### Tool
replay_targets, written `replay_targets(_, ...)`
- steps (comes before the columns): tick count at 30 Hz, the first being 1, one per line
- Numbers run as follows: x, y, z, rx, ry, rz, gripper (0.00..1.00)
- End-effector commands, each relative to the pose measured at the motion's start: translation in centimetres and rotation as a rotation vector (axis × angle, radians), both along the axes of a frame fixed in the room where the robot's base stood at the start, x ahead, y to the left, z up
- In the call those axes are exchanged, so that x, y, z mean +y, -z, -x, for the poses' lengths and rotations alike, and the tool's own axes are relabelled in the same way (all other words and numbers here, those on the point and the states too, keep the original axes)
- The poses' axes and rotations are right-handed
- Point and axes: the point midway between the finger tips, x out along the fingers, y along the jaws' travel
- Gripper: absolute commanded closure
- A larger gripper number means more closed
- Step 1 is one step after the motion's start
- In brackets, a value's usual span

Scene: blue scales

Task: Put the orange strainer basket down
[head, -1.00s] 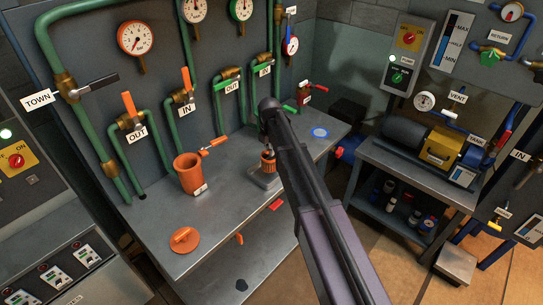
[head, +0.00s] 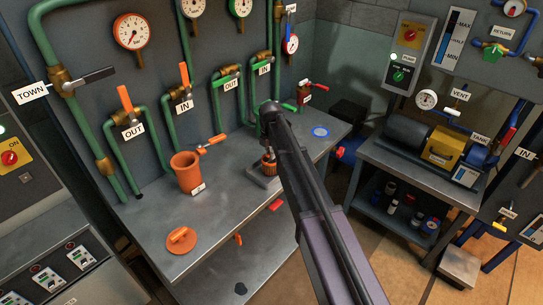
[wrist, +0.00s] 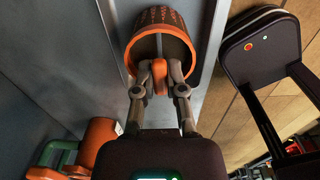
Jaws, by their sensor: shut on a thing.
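The orange strainer basket (wrist: 162,42) shows at the top of the wrist view, with an orange rim and a dark, patterned wall. My gripper (wrist: 160,76) is shut on its orange grip tab. In the head view my arm partly hides the basket (head: 269,168), which is at or just above a small grey stand (head: 262,181) on the bench. I cannot tell whether it touches the stand. My fingers are mostly hidden by the arm in the head view.
The metal bench (head: 225,205) carries an open orange pot (head: 187,177) and, at the front left, a round orange lid (head: 181,240). A blue ring mark (head: 320,132) lies at right. Green pipes with valve handles rise behind. Bare bench lies between pot and lid.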

Motion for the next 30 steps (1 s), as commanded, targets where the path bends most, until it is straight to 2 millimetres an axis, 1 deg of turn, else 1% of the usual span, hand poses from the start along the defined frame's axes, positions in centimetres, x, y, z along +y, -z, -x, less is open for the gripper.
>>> replay_targets(5,0.02,-0.01,0.00,0.000,0.000,0.000,1.00)
replay_targets(9,0.03,0.36,0.00,0.000,0.000,0.000,1.00)
replay_targets(10,0.03,0.34,0.00,0.000,0.000,0.000,0.82)
replay_targets(11,0.03,0.26,0.01,0.000,0.000,0.000,0.73)
replay_targets(12,0.03,0.25,0.01,0.000,0.000,0.000,0.61)
replay_targets(13,0.03,0.25,0.01,0.000,0.000,0.000,0.52)
replay_targets(14,0.04,0.25,0.01,0.000,0.000,0.000,0.50)
replay_targets(25,0.05,0.21,0.01,0.000,-0.001,0.000,0.50)
replay_targets(30,0.05,-0.17,0.01,0.000,-0.001,0.000,0.50)
